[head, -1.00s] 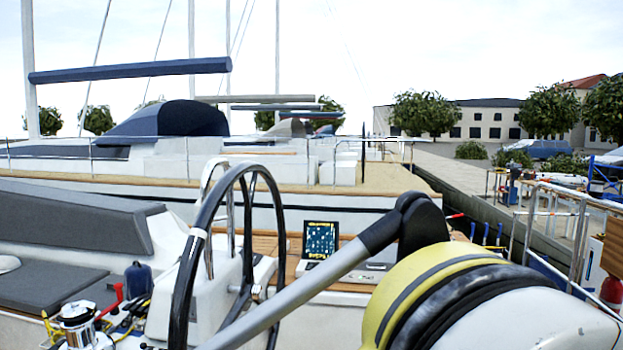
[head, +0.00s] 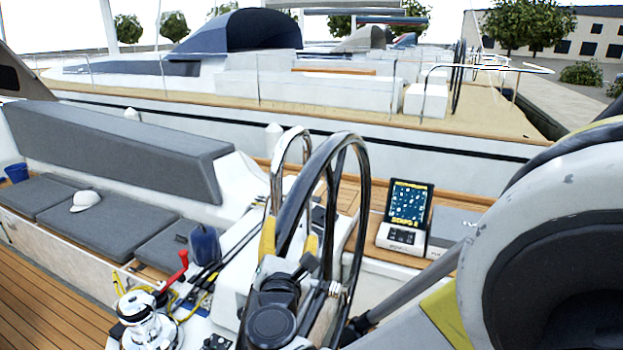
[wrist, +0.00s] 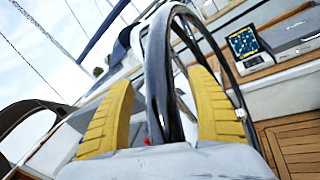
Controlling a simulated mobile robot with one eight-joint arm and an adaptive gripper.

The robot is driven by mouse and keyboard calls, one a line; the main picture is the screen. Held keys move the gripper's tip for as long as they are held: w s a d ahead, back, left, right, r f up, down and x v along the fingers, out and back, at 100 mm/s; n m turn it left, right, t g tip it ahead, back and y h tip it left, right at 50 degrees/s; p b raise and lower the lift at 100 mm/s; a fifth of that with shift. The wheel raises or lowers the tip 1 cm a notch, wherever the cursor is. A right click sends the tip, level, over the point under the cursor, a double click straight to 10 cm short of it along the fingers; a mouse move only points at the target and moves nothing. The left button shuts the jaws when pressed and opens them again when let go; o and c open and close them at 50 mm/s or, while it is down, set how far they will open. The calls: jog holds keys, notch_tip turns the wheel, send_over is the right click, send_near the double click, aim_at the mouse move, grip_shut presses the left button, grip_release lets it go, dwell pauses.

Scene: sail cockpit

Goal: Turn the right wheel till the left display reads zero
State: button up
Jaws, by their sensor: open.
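A large black-rimmed steering wheel (head: 335,190) stands upright on a white pedestal in the middle of the head view. My gripper (head: 290,245) is at the wheel's near left rim, with its yellow fingers open. In the wrist view the wheel rim (wrist: 160,80) runs between the two yellow fingers of my gripper (wrist: 165,105), with gaps on both sides. A display (head: 408,205) with a blue screen stands right of the wheel on the deck ledge. It also shows in the wrist view (wrist: 243,43). Its digits are too small to read.
Grey cushions (head: 140,225) with a white cap (head: 85,200) line the bench. A steel rail hoop (head: 276,180) rises close behind the wheel. Another boat lies beyond.

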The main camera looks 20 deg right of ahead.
aim_at(293, 208)
jog(key=shift+w+d+r, duration=0.15)
jog(key=shift+w, duration=0.45)
jog(key=p+x, duration=0.1)
jog(key=x, duration=0.8)
jog(key=c, duration=1.4)
